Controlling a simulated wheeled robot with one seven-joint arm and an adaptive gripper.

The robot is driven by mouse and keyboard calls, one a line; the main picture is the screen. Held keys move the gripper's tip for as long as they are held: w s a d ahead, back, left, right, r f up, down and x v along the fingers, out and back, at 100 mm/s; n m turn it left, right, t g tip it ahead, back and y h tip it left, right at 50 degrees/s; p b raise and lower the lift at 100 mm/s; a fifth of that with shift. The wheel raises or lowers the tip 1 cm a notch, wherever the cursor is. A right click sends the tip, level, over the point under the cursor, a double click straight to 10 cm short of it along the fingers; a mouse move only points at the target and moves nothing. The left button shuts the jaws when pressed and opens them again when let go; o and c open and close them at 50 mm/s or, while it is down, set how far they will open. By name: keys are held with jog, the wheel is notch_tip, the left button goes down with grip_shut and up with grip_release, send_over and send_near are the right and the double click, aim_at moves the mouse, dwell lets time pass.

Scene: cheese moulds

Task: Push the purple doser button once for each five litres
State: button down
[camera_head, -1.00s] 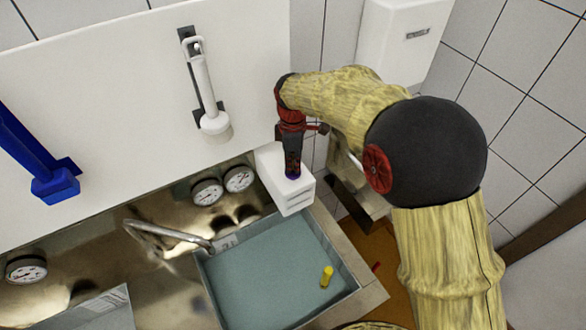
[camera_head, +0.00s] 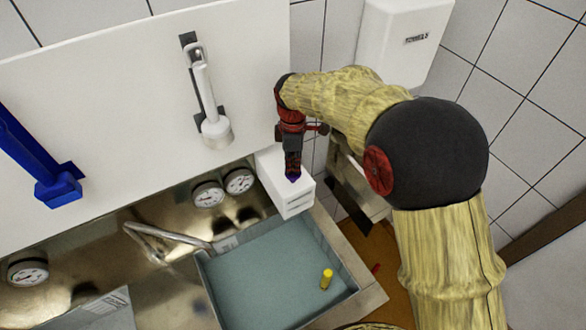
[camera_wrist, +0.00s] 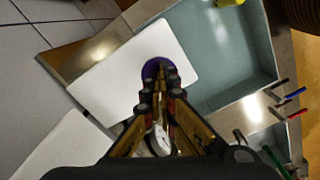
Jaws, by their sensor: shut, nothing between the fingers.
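The doser is a white box (camera_head: 287,200) at the back right corner of the basin. Its round purple button (camera_head: 293,180) is on top, mostly hidden under my fingertips. My gripper (camera_head: 293,174) points down over the button, shut and empty. In the wrist view, the white doser top (camera_wrist: 112,82) is clear, with the purple button (camera_wrist: 150,69) showing around the closed fingertips (camera_wrist: 163,72). The tips are at or just above the button; I cannot tell whether they press it.
The steel basin with blue-green liquid (camera_head: 270,265) is in front of the doser, with a yellow object (camera_head: 326,279) in it. A bent metal tap (camera_head: 165,234) and gauges (camera_head: 208,194) are to the left. A white wall dispenser (camera_head: 400,40) is behind my arm.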

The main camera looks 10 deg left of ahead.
jog(key=shift+r+p, duration=1.25)
jog(key=shift+r, duration=1.15)
jog(key=shift+r+p, duration=0.5)
jog(key=shift+p, duration=0.1)
jog(key=shift+f+n+p, duration=0.3)
jog(key=shift+f+n, duration=0.35)
jog(key=shift+n, duration=1.35)
jog(key=shift+f+n+p, duration=0.35)
jog(key=shift+f+n, duration=0.3)
jog(key=shift+n, duration=1.35)
jog(key=shift+f+n+p, duration=0.3)
jog(key=shift+f+n, duration=0.35)
jog(key=shift+n, duration=1.35)
jog(key=shift+f, duration=0.1)
